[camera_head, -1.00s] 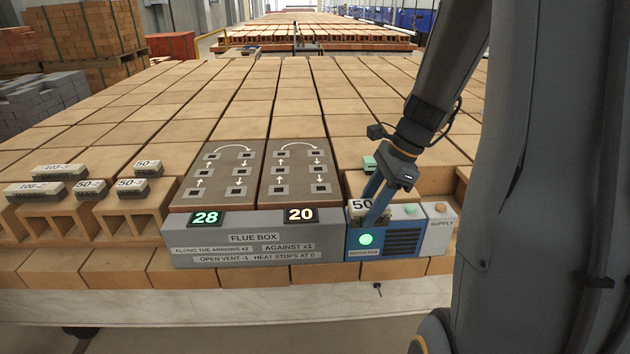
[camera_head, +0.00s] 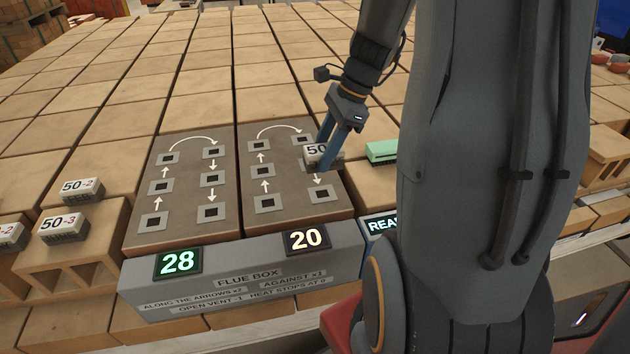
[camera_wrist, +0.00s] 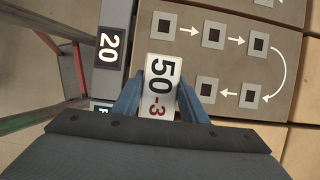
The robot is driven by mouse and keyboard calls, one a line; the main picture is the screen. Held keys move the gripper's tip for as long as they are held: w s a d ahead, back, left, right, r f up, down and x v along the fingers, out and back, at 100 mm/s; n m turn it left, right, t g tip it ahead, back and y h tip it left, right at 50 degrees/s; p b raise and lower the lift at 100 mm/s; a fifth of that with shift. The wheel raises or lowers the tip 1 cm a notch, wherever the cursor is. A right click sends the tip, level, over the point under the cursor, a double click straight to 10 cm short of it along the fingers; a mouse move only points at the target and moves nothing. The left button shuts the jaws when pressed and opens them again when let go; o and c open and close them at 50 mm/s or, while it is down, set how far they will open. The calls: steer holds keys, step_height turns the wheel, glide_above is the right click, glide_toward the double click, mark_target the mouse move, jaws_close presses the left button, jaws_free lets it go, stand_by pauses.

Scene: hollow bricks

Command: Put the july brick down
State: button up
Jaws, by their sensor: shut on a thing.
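My gripper (camera_head: 326,158) is shut on a small pale brick (camera_head: 316,151) labelled 50 in the head view. In the wrist view the held brick (camera_wrist: 160,88) reads 50-3, with the 3 in red, between two blue fingers. The brick is over the right flue panel (camera_head: 286,178) and seems to be above its surface, with no clear contact. It hides the right column's middle vent in the head view and the right column's nearest vent in the wrist view. The left flue panel (camera_head: 186,184) has vents and arrows too, with nothing on them.
The flue box front (camera_head: 245,275) shows a green 28 (camera_head: 178,262) and a white 20 (camera_head: 306,239). Other labelled bricks, 50-2 (camera_head: 82,188) and 50-3 (camera_head: 64,227), rest on hollow blocks at left. A green block (camera_head: 381,151) lies right of the panel.

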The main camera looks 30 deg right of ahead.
step_height(320, 180, down, 9)
steer(key=shift+f+p, duration=0.1)
steer(key=shift+p, duration=0.6)
steer(key=shift+f, duration=0.15)
steer(key=o, duration=1.4)
steer(key=b+v, duration=0.2)
steer(key=v, duration=1)
steer(key=shift+s, duration=0.1)
steer(key=s+a+f+n+h, duration=0.1)
steer(key=s+a+n, duration=0.1)
steer(key=a+n, duration=0.3)
steer(key=s+a+f+n+h, duration=0.1)
steer(key=s+a+n, duration=0.1)
steer(key=a+n, duration=0.4)
steer(key=s+a+f+n+h, duration=0.1)
steer(key=s+a+n+h, duration=0.1)
steer(key=a+n, duration=0.4)
steer(key=shift+s+a+n, duration=0.15)
steer(key=shift+n, duration=1.95)
